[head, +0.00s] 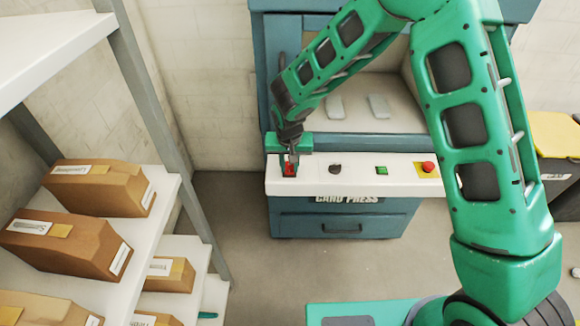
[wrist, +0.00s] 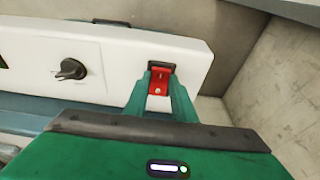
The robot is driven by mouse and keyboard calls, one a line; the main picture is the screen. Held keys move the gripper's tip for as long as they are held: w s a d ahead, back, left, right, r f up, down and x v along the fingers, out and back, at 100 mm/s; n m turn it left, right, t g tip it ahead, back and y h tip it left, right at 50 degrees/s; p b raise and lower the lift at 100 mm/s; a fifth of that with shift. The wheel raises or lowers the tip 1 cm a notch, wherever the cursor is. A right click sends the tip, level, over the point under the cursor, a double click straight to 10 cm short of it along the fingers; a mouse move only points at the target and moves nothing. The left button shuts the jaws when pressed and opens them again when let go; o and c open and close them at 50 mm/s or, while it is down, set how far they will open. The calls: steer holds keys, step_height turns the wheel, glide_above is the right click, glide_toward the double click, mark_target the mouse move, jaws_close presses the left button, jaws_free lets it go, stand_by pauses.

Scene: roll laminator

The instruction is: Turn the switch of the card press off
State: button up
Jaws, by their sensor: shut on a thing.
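The card press (head: 345,220) is a blue machine with a white control panel along its front. A red rocker switch (head: 290,169) sits in a dark frame at the panel's left end; it also shows in the wrist view (wrist: 159,84). My gripper (head: 290,160) is at this switch. In the wrist view my gripper (wrist: 159,88) has its two green fingers on either side of the red rocker, shut on it. The fingers partly cover the switch's sides. I cannot tell for sure which way the rocker is tilted.
The panel also carries a black knob (head: 335,169), a green button (head: 381,170) and a red round button (head: 428,167). A shelf with cardboard boxes (head: 100,187) stands at the left. A bin with a yellow lid (head: 556,135) stands at the right.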

steer(key=shift+w+g, duration=0.15)
steer(key=shift+g, duration=0.25)
steer(key=o, duration=1.1)
steer(key=shift+c, duration=0.2)
steer(key=shift+r, duration=0.1)
step_height(320, 180, up, 10)
steer(key=s, duration=0.1)
steer(key=shift+s+r, duration=0.25)
steer(key=shift+s, duration=0.15)
